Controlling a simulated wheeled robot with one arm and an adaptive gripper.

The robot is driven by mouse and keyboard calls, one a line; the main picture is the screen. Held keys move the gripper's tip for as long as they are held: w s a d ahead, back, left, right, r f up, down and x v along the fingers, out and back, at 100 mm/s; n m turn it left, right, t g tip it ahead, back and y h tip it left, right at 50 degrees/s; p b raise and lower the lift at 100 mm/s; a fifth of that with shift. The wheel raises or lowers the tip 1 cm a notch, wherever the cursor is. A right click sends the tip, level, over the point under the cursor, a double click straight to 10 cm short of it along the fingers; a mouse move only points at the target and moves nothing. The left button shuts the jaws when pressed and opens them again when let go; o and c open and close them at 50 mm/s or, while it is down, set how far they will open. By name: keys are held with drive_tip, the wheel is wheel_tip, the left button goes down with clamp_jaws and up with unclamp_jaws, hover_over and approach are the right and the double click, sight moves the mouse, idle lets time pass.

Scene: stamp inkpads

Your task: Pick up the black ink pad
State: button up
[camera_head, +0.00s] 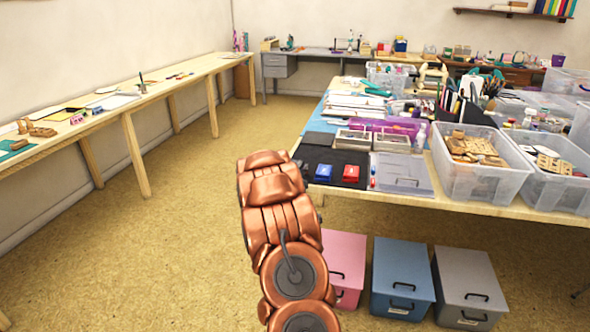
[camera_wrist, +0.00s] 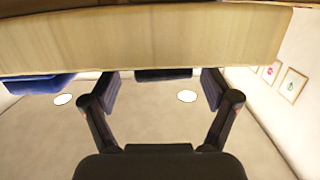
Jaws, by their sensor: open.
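In the wrist view, the black ink pad (camera_wrist: 163,75) shows as a dark strip jutting past the pale wooden table edge. My gripper (camera_wrist: 160,88) is open, with one finger on each side of the pad. Gaps show between the fingers and the pad, and nothing is held. A blue ink pad (camera_wrist: 40,84) juts out farther left, outside the fingers. My copper arm hides my gripper there, and the black pad is not clear.
The worktable edge (camera_wrist: 140,40) fills the top of the wrist view. Pink, blue and grey boxes (camera_head: 402,285) sit on the floor below. The floor to the left is clear.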

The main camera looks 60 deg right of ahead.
drive_tip(key=shift+x, duration=1.7)
drive_tip(key=shift+a+f, duration=0.1)
drive_tip(key=c, duration=1.2)
drive_tip(key=shift+c, duration=0.2)
wheel_tip(320, 180, up, 4)
drive_tip(key=shift+s+a+f, duration=0.1)
drive_tip(key=shift+s+a, duration=0.05)
drive_tip(key=shift+a, duration=0.15)
drive_tip(key=s+d+f+v, duration=0.1)
drive_tip(key=s+v, duration=0.2)
drive_tip(key=v, duration=1.2)
